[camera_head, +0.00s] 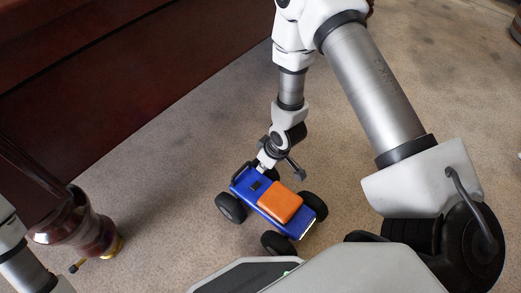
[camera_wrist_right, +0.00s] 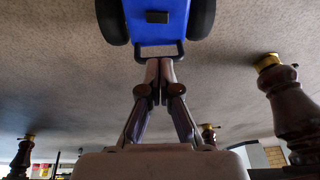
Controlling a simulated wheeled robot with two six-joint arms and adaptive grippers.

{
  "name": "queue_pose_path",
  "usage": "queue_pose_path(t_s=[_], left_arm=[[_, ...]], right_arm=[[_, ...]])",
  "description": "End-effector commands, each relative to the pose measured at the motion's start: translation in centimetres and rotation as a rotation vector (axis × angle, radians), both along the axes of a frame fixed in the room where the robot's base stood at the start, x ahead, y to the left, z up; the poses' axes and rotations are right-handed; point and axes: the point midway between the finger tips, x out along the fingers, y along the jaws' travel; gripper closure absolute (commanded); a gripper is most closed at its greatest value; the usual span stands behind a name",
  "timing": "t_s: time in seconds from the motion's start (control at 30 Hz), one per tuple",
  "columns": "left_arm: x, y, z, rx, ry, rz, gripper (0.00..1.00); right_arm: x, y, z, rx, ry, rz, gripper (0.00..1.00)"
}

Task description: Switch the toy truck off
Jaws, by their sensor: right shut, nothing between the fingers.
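The toy truck (camera_head: 262,208) stands on the carpet below the middle of the head view. It has a blue body, an orange block on top and black wheels. A small dark patch (camera_head: 256,185), perhaps the switch, lies on its blue top near the end with a black bar; its setting cannot be read. My right gripper (camera_head: 262,168) is at that end. In the right wrist view its closed, empty fingers (camera_wrist_right: 160,64) are at the black bar (camera_wrist_right: 166,52); contact is unclear. The truck's blue end (camera_wrist_right: 157,30) shows above them. My left gripper is out of view.
A turned dark wooden leg (camera_head: 82,232) with a brass foot stands at the lower left, near my left arm. A large dark red-brown wooden piece (camera_head: 110,75) fills the upper left. Carpet (camera_head: 160,165) is clear between it and the truck.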

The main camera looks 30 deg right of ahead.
Motion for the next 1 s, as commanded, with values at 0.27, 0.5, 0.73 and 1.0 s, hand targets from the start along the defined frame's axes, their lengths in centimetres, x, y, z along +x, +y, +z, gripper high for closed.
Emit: queue_pose_path(t_s=[0.27, 0.5, 0.73, 1.0], left_arm=[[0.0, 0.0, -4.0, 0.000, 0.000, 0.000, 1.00], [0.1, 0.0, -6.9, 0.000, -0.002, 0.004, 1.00], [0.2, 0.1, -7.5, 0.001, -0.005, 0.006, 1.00], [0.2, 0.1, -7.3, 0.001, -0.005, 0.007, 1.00]], right_arm=[[1.4, 0.9, -6.5, -0.002, 0.000, 0.002, 1.00], [1.9, 1.7, -10.9, 0.000, 0.001, 0.000, 1.00], [1.9, 1.9, -12.0, 0.001, -0.001, -0.001, 1.00], [1.8, 2.0, -11.9, 0.000, 0.000, -0.001, 1.00]])
